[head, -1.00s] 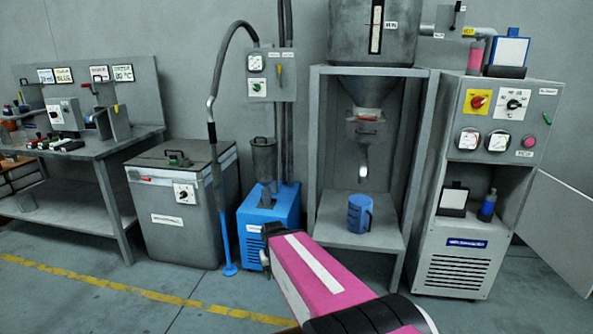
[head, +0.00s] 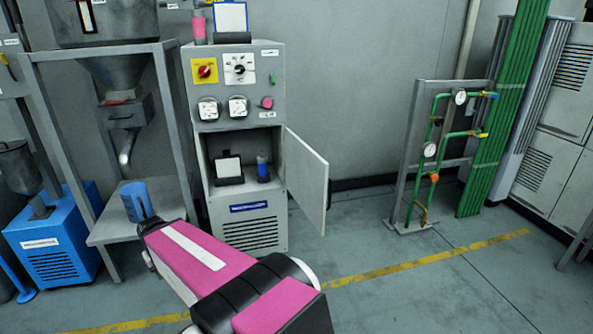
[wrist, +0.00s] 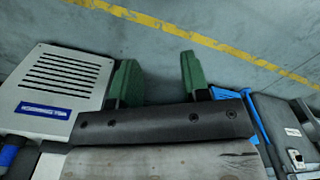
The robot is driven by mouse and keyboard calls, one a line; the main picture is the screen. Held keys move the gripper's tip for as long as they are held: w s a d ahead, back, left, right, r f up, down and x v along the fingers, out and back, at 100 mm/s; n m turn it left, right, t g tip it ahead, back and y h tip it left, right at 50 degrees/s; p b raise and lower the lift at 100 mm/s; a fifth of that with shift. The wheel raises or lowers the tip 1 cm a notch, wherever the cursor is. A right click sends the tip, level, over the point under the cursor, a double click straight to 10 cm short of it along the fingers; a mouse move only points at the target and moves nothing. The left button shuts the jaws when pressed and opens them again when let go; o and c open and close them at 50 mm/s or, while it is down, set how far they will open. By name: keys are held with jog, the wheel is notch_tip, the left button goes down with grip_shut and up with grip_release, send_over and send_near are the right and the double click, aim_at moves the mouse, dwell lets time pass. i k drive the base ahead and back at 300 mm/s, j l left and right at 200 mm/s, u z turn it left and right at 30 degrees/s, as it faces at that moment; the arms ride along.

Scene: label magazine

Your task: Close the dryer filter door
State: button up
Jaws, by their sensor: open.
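The dryer (head: 212,133) is a grey cabinet with dials and switches on its upper front. Its filter door (head: 306,180) is a pale flat panel, hinged at the cabinet's right side and standing wide open. The open compartment holds a dark-framed white panel (head: 229,166) and a blue bottle (head: 263,169). My gripper (wrist: 157,80) shows its two green fingers apart, with nothing between them but floor. The dryer's vented lower front (wrist: 58,85) is beside it on the left in the wrist view. The door is not visible there. My pink arm hides the gripper in the head view.
A grey hopper stand (head: 177,120) with a blue jug (head: 134,201) is left of the dryer. A blue machine (head: 62,245) stands further left. A pipe frame with green pipes and gauges (head: 410,160) stands to the right. The floor between door and pipe frame is clear.

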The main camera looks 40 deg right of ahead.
aim_at(306, 179)
jog(key=k+l, duration=0.15)
jog(key=l, duration=0.25)
jog(key=k+l, duration=0.15)
jog(key=l, duration=0.25)
jog(key=k+l, duration=0.15)
jog(key=l, duration=0.25)
jog(key=k+l, duration=0.15)
jog(key=l, duration=0.25)
jog(key=k+l, duration=0.2)
jog(key=l, duration=0.2)
jog(key=k+l, duration=0.15)
jog(key=l, duration=0.2)
jog(key=k+l, duration=0.15)
jog(key=l, duration=0.25)
jog(key=k+l, duration=0.15)
jog(key=l, duration=0.25)
jog(key=k+l+z, duration=0.2)
jog(key=z, duration=0.15)
